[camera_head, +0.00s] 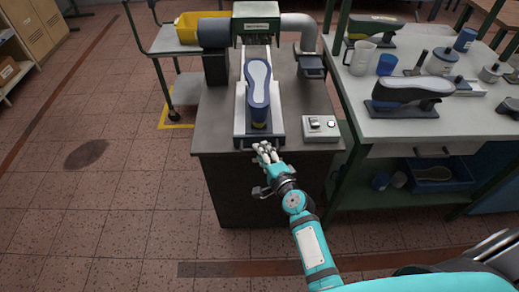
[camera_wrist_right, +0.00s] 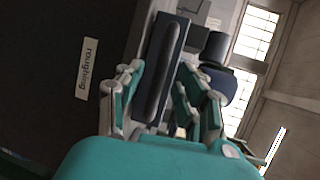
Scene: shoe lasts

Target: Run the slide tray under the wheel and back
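The slide tray (camera_head: 240,112) lies on the grey bench, below and in front of the green-headed wheel machine (camera_head: 256,24). A shoe last with a pale sole (camera_head: 258,82) rests on it, sole up. My right gripper (camera_head: 266,150) is at the tray's near end. In the right wrist view its fingers (camera_wrist_right: 162,75) are spread, with the tray's dark front bar (camera_wrist_right: 165,60) showing between them and a gap on each side. I cannot tell whether a finger touches the bar. The wheel itself is hidden under the housing. My left gripper is out of view.
A switch box (camera_head: 320,127) stands right of the tray on the bench. A side table (camera_head: 440,132) with lasts, cups and jars is at the right. The left floor is clear.

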